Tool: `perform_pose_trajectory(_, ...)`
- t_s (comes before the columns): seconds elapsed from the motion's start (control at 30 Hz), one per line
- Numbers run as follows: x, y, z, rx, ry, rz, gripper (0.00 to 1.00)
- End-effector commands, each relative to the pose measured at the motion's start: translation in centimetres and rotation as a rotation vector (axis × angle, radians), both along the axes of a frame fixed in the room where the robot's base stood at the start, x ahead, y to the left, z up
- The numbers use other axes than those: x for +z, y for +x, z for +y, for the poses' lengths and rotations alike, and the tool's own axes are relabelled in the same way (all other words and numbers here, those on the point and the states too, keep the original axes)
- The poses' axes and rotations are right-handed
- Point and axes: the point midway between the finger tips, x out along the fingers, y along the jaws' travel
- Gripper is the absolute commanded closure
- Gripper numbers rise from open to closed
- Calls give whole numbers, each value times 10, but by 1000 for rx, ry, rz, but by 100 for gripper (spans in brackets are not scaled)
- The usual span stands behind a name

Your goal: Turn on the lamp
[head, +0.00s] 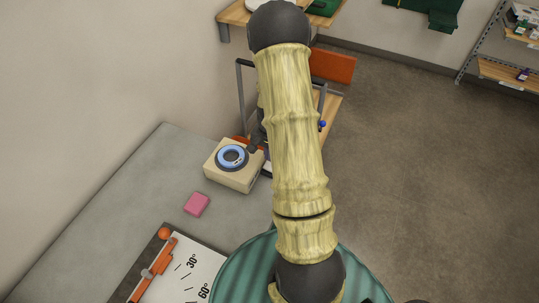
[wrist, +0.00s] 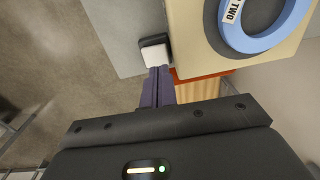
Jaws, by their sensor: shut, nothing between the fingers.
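My gripper (wrist: 158,72) is shut and empty in the wrist view. Its fingertips are right at a small white block with a black edge (wrist: 154,54), which may be a switch. I cannot tell whether they touch. The block sits beside a cream box (wrist: 187,47) with a blue ring (wrist: 262,48) labelled "TWO". In the head view the cream box (head: 236,178) and blue ring (head: 232,157) stand at the far end of the grey table, and my arm hides most of the area to their right. No lamp can be clearly made out.
The grey table (head: 120,205) holds a pink block (head: 196,204) and a white angle board (head: 190,272) with an orange arm. A green round ribbed thing (head: 240,275) is near the front. A cart with an orange panel (head: 333,66) stands behind my arm. Floor at right is clear.

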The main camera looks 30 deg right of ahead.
Motion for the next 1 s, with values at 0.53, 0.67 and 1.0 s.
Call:
perform_pose_trajectory(0.53, 87, 3, 1, 4, -2, -10, 100)
perform_pose_trajectory(0.67, 98, 2, 1, 4, -1, -6, 100)
perform_pose_trajectory(1.0, 100, 1, 0, 2, 0, -6, 100)
